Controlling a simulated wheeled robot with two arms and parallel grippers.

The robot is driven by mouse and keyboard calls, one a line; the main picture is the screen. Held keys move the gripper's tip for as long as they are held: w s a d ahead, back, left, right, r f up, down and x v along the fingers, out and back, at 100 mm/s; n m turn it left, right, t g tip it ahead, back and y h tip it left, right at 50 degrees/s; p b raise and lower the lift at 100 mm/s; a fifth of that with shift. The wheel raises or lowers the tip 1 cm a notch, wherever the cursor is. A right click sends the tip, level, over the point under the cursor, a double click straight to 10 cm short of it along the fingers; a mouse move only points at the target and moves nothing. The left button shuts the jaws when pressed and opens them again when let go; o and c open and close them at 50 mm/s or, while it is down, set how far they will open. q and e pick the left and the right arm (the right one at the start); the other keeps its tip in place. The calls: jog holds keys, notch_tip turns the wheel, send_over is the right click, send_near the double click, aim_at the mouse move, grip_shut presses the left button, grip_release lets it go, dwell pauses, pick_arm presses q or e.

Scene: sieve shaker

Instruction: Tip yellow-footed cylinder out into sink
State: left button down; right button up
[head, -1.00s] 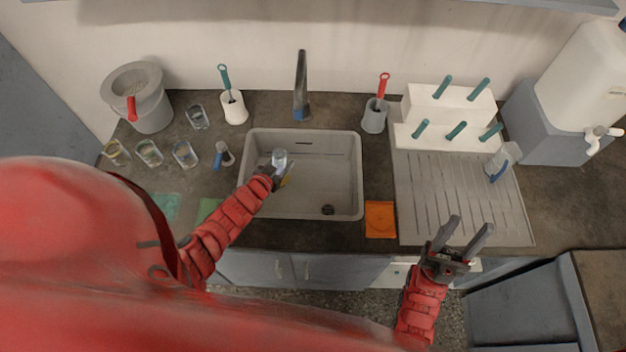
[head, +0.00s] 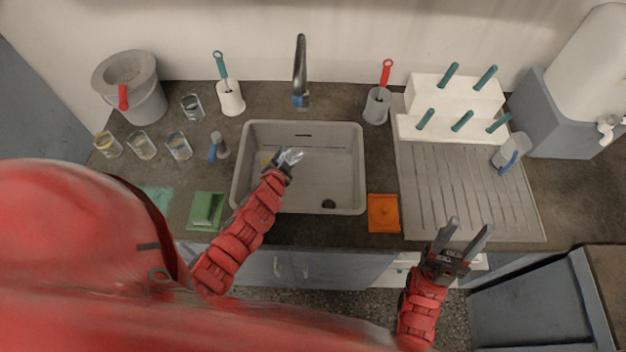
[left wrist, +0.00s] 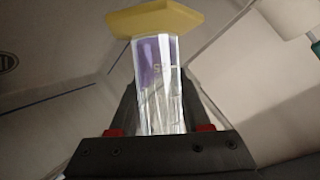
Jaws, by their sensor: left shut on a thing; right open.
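The yellow-footed cylinder is clear, with a yellow hexagonal foot (left wrist: 155,18) at the top of the left wrist view and its glass body (left wrist: 158,85) between my left fingers. My right gripper (head: 467,238) is open and empty in front of the drainer.
A faucet (head: 300,70) stands behind the sink. Several glasses (head: 142,145) and a bucket (head: 140,90) are at the left. An orange cloth (head: 383,213) lies right of the sink, beside the ribbed drainer (head: 455,190) with a white peg rack (head: 455,105) and a blue-handled jug (head: 511,153).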

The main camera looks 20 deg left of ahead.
pick_arm(q)
jog(key=f+m+y+b, duration=0.1)
jog(key=b, duration=0.1)
jog(key=f+m+b, duration=0.1)
jog(key=b, duration=0.2)
jog(key=shift+a+f+y, duration=0.2)
jog(key=shift+a+y, duration=0.2)
jog(key=shift+a+f+m+y+b, duration=0.2)
jog(key=shift+m+y+b, duration=0.3)
jog(key=shift+b, duration=0.5)
jog(key=shift+a+r+m+y, duration=0.1)
jog(key=shift+r+m+y, duration=0.3)
jog(key=shift+r+m, duration=0.3)
dwell(0.4)
jog(key=shift+d+r+m+t+y+b, duration=0.45)
jog(key=shift+r+m+b, duration=0.15)
jog(key=shift+b, duration=0.25)
jog(key=shift+d+r+m+y+b, duration=0.1)
jog(key=shift+r+m+y+b, duration=0.45)
jog(key=shift+r+m+b, duration=0.3)
dwell(1.3)
